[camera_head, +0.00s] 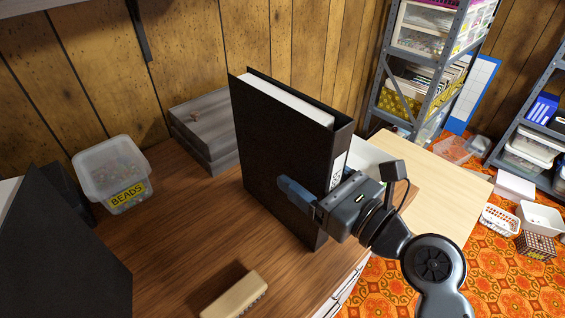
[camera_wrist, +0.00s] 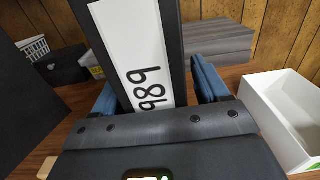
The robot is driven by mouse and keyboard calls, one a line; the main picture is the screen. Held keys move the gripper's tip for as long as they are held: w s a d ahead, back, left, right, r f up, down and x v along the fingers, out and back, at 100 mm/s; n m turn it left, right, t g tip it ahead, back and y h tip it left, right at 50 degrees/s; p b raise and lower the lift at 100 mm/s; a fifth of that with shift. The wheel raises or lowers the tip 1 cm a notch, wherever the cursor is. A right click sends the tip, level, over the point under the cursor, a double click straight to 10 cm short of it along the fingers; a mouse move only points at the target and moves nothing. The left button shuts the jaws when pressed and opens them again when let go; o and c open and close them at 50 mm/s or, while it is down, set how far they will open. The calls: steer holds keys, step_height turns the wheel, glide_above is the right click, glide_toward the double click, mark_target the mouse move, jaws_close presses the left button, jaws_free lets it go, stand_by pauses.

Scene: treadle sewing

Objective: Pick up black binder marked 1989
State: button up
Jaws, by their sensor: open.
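The black binder (camera_head: 280,150) stands upright on the wooden desk in the head view, with its white pages showing at the top. In the wrist view its spine (camera_wrist: 176,45) faces me, with a white label (camera_wrist: 132,45) on which "989" can be read; the rest of the marking is hidden. My gripper (camera_head: 302,193) is at the spine side of the binder. In the wrist view my gripper (camera_wrist: 155,90) is open, with one blue finger on each side of the spine. I cannot tell whether the fingers touch it. The far finger is hidden behind the binder in the head view.
A clear bin marked BEADS (camera_head: 113,175) and a grey box (camera_head: 205,130) stand on the desk (camera_head: 165,235). A tan block (camera_head: 235,295) lies at the front. Another black upright object (camera_head: 60,250) is at left. A white open box (camera_wrist: 285,115) is close on the right.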

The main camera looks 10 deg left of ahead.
steer(key=shift+w+a, duration=0.15)
steer(key=shift+a, duration=0.05)
steer(key=shift+c, duration=0.4)
jaws_close()
steer(key=shift+r, duration=0.1)
